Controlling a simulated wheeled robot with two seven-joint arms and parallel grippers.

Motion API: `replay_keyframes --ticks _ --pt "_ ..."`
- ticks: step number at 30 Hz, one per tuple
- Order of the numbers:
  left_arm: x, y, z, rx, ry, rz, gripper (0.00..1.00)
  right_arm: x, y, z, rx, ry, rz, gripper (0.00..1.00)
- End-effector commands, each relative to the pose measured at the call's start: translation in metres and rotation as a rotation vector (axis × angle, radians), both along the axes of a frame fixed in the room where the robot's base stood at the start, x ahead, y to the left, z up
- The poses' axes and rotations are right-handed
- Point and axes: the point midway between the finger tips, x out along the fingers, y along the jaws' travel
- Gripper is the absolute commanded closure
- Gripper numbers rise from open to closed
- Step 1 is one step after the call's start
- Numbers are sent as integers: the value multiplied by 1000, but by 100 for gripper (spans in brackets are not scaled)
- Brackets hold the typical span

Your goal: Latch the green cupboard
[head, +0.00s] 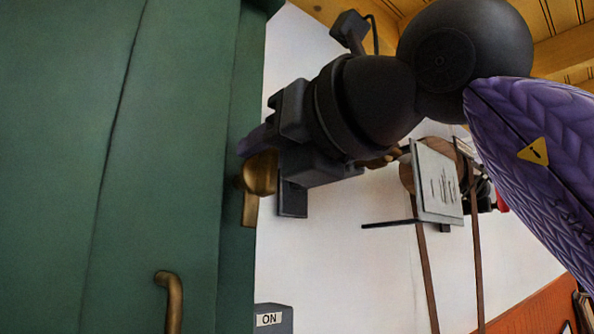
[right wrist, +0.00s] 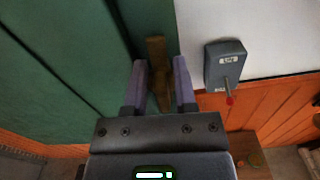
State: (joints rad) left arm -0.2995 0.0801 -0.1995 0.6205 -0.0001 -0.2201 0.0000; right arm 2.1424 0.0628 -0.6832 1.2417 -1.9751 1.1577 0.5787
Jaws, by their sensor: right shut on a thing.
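The green cupboard (head: 165,130) fills the left of the head view, and its green face also shows in the right wrist view (right wrist: 60,60). A brass latch (head: 260,173) sits near the cupboard's right edge, with a flat brass bar pointing down below its rounded part. In the right wrist view the brass latch (right wrist: 156,50) lies between the two purple fingers. My right gripper (right wrist: 160,65) is shut on the latch, reaching it from the right in the head view. The gripper partly hides the latch. My left gripper is not in view.
A curved brass handle (head: 172,298) is on the cupboard below the latch. A grey switch box (head: 273,318) marked ON is on the white wall, close to the cupboard's right side; it has a red-tipped lever in the wrist view (right wrist: 225,68). A stand with a paper sheet (head: 437,180) is farther right.

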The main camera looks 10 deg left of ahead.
Motion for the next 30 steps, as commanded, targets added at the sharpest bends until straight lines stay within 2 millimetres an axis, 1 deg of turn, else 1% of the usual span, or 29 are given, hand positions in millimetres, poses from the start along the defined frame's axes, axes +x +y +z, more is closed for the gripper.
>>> replay_keyframes --ticks 1,5,30 --pt "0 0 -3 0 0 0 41 1 1 -6 2 27 0 100" --pt "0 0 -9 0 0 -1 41 3 0 -8 55 98 -1 100" --pt "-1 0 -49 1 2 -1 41 13 -6 -18 541 726 -2 100"
